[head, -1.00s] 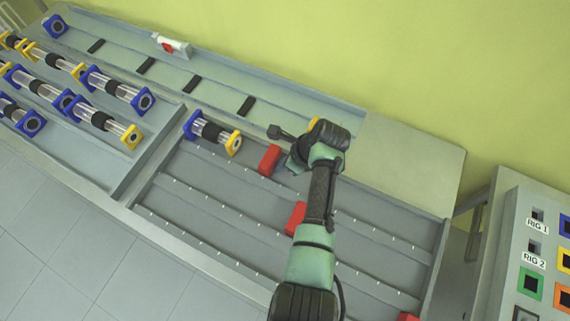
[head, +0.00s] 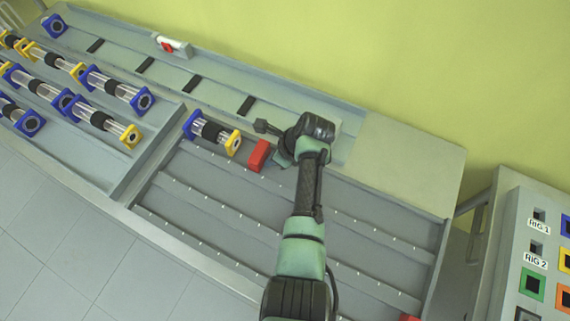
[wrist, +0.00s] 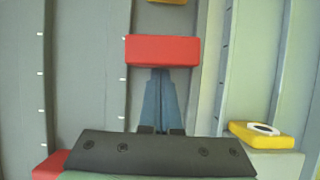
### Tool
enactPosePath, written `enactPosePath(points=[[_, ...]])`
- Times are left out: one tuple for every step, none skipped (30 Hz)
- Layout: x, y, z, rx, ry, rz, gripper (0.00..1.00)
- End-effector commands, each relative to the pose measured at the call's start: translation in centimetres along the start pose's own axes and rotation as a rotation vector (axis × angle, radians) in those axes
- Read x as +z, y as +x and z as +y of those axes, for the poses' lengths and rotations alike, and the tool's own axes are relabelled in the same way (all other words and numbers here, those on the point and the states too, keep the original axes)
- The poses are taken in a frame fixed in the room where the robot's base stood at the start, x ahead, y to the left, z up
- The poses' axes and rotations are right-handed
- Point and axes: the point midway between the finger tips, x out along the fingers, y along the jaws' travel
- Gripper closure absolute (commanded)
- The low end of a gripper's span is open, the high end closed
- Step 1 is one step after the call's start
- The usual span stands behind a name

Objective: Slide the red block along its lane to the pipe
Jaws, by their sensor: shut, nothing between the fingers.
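The red block (head: 258,155) lies in the back lane of the near tray, just right of the pipe (head: 212,132). The pipe is a clear tube with a black middle, a blue left end and a yellow right end. A small gap shows between block and yellow end. In the wrist view the block (wrist: 162,50) spans the lane, with the yellow end (wrist: 168,2) beyond it. My gripper (wrist: 161,76) is shut and empty, its tips at the block's near side, seemingly touching it. In the head view my wrist largely hides the fingers.
Another red block (wrist: 50,166) sits in the adjacent lane at lower left of the wrist view; another red block (head: 410,317) is at the tray's right. A yellow piece (wrist: 260,134) with a white oval is on the wrist view's right. Low ridges divide the lanes.

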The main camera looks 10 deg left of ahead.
Motion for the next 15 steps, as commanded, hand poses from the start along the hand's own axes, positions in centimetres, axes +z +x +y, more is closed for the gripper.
enactPosePath(points=[[0.6,0.2,0.1,0.002,-0.006,-0.006,1.00],[0.6,0.3,0.1,0.002,-0.006,-0.006,1.00],[0.7,0.3,0.1,0.003,-0.006,-0.007,1.00],[0.8,0.4,0.1,0.003,-0.005,-0.007,1.00],[0.9,0.4,0.1,0.003,-0.005,-0.006,1.00],[1.0,0.5,0.1,0.003,-0.005,-0.006,1.00],[1.1,0.5,0.1,0.003,-0.005,-0.006,1.00],[1.1,0.5,0.1,0.003,-0.005,-0.006,1.00],[1.3,0.6,0.1,0.002,-0.005,-0.006,1.00],[1.4,0.6,0.1,0.002,-0.005,-0.006,1.00],[1.4,0.7,0.1,0.002,-0.005,-0.007,1.00],[1.6,0.7,0.1,0.002,-0.005,-0.007,1.00],[1.6,0.7,0.1,0.002,-0.005,-0.007,1.00],[1.7,0.8,0.1,0.002,-0.006,-0.007,1.00],[1.9,0.8,0.1,0.002,-0.006,-0.007,1.00]])
